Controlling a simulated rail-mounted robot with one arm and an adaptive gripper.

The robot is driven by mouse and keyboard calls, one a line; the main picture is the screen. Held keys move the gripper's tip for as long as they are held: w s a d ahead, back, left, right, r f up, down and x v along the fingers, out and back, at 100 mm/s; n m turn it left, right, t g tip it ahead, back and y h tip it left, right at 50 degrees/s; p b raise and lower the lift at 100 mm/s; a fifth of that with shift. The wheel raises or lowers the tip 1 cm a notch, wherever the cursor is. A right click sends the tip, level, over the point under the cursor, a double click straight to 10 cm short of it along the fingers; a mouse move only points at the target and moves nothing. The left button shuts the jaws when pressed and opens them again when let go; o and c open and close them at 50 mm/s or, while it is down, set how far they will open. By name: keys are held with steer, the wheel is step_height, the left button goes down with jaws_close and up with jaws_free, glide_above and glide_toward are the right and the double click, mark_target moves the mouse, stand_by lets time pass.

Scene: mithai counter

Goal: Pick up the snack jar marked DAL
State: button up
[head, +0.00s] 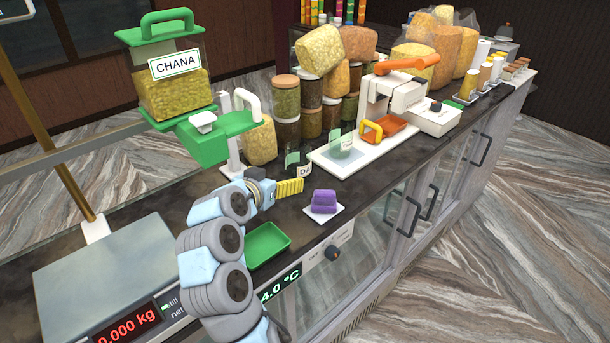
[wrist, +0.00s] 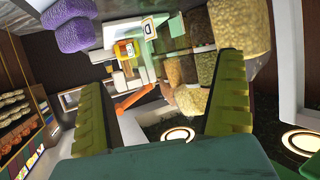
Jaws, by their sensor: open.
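The snack jar marked DAL (head: 304,169) stands on the dark counter in the head view, a small clear container with green on it. Only "DA" of its label reads; my gripper hides its lower part. In the wrist view, a white label with a "D" (wrist: 148,27) shows near the top, beyond the fingers. My gripper (head: 290,187) is in front of the jar in the head view, its yellow-green fingers pointing right. In the wrist view my gripper (wrist: 165,112) has its fingers wide apart with nothing held between them.
Purple sweets on a white plate (head: 337,209) sit right of my gripper. A green tray (head: 267,244) lies near the front edge. A white sealer (head: 390,105) and stacked jars (head: 286,100) stand behind. A green-lidded CHANA container (head: 172,95) stands at upper left; a scale (head: 105,265) is below.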

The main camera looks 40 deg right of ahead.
mark_target(294, 167)
steer(key=x, duration=0.3)
steer(key=p+x, duration=0.1)
steer(key=x, duration=0.2)
steer(key=p+x, duration=0.1)
steer(key=x, duration=0.3)
steer(key=shift+w+a+f, duration=0.1)
steer(key=shift+f, duration=0.35)
steer(key=shift+p+x, duration=0.8)
steer(key=shift+x, duration=2.15)
steer(key=shift+w+d+f, duration=0.25)
steer(key=shift+w, duration=0.1)
steer(key=shift+r, duration=0.1)
steer(key=c, duration=1.3)
